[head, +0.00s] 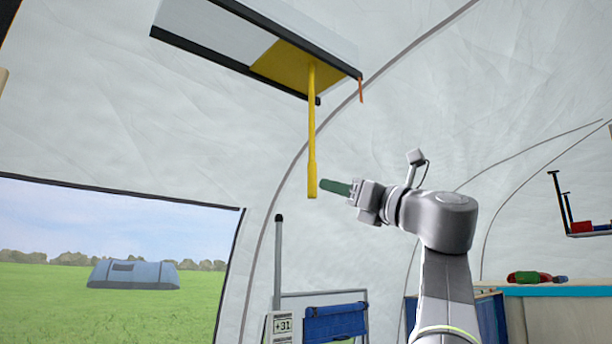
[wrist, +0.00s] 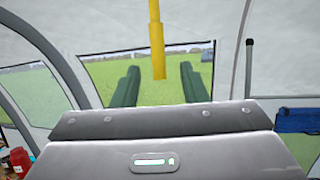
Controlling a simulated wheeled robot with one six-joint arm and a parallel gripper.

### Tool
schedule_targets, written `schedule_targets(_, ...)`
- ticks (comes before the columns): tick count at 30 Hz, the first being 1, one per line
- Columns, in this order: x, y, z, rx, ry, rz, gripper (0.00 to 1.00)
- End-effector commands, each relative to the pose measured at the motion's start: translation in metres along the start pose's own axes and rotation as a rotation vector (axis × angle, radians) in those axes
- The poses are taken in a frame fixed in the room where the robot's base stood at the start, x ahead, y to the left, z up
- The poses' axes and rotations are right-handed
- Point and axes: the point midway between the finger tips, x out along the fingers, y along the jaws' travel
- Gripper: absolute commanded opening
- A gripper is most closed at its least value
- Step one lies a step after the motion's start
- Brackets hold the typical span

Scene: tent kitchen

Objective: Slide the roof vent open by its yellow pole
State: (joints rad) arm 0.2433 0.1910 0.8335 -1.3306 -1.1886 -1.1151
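The yellow pole (head: 312,140) hangs down from a yellow panel (head: 285,68) in the roof vent frame (head: 215,38) in the head view. The panel sits at the right end of the frame, with a pale gap to its left. My gripper (head: 322,185) points left, its green fingers close to the pole's thick lower end. In the wrist view the pole (wrist: 157,45) hangs between the two spread green fingers of my gripper (wrist: 160,85), apparently beyond their tips. The gripper is open and no finger touches the pole there.
A grey upright post (head: 278,260) and a blue folding chair (head: 335,320) stand below. A counter with a blue edge (head: 560,291) and a hanging shelf (head: 590,232) are at the right. A large window (head: 120,250) is at the left. The air around the pole is clear.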

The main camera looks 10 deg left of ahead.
Motion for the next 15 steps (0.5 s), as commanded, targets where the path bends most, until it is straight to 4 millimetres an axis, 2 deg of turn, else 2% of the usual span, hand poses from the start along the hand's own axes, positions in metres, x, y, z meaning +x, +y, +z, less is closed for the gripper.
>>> schedule_targets(1, 0.012, 0.002, 0.004, 0.001, -0.001, 0.005, 0.4)
schedule_targets(9, 0.061, 0.001, 0.003, 0.001, 0.0, 0.004, 0.4)
schedule_targets(15, 0.086, 0.0, 0.002, 0.001, 0.0, 0.001, 0.4)
